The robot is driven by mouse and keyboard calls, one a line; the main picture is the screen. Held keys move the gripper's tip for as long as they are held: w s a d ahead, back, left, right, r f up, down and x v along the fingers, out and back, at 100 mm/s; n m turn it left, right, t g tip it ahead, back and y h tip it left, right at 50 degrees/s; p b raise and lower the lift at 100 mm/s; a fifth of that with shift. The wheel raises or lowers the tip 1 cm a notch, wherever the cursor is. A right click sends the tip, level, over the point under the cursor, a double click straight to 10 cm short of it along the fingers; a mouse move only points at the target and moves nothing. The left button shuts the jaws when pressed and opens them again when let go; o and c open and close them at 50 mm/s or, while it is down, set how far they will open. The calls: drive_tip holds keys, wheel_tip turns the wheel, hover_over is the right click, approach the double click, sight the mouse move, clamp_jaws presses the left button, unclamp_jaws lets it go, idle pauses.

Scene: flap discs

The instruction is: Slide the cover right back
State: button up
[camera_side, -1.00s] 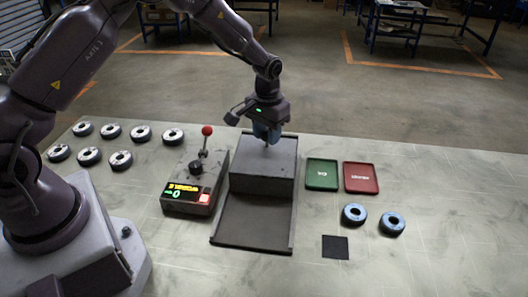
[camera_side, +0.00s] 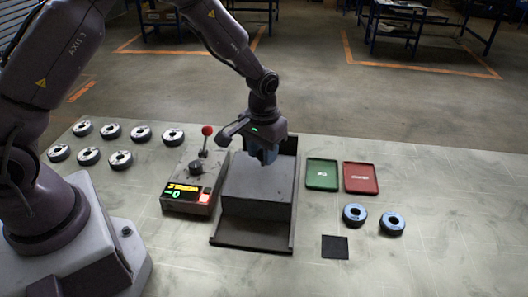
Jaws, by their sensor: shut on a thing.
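The cover (camera_side: 252,209) is a dark grey box-shaped hood sitting on a dark track base (camera_side: 250,238) with low side rails. It stands around the middle of the base, with a short bare strip of base in front of it and some of the base showing behind it. My gripper (camera_side: 267,159) is above the far part of the cover's top, pointing down with its blue fingers shut. It appears to hold a grip on the cover, but the fingers hide that part. What is under the cover is hidden.
Left of the base stands a control box (camera_side: 187,203) with a red-knobbed lever (camera_side: 206,136) and a lit display. Several discs (camera_side: 120,161) lie far left. Right are a green tray (camera_side: 322,174), a red tray (camera_side: 361,178), two blue-topped discs (camera_side: 392,223) and a black square (camera_side: 334,247).

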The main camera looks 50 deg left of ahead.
sight(259, 185)
drive_tip(key=shift+s+d, duration=2.25)
drive_tip(key=shift+d, duration=0.05)
drive_tip(key=o, duration=0.7)
drive_tip(key=shift+r, duration=0.1)
wheel_tip(259, 185, up, 8)
drive_tip(key=shift+f, duration=0.1)
drive_tip(key=s+a+r+m+t, duration=0.1)
drive_tip(key=s+r+t, duration=0.1)
drive_tip(key=s+r, duration=0.3)
drive_tip(key=s+a+r+m+t, duration=0.1)
drive_tip(key=s+a+r, duration=0.1)
drive_tip(key=s+r, duration=0.4)
drive_tip(key=s+a+r+m+t, duration=0.1)
drive_tip(key=s+a+r+t, duration=0.1)
drive_tip(key=s+r, duration=0.4)
drive_tip(key=shift+s+a+r+t, duration=0.1)
drive_tip(key=shift+s+r+t, duration=0.15)
drive_tip(key=shift+s+t, duration=0.1)
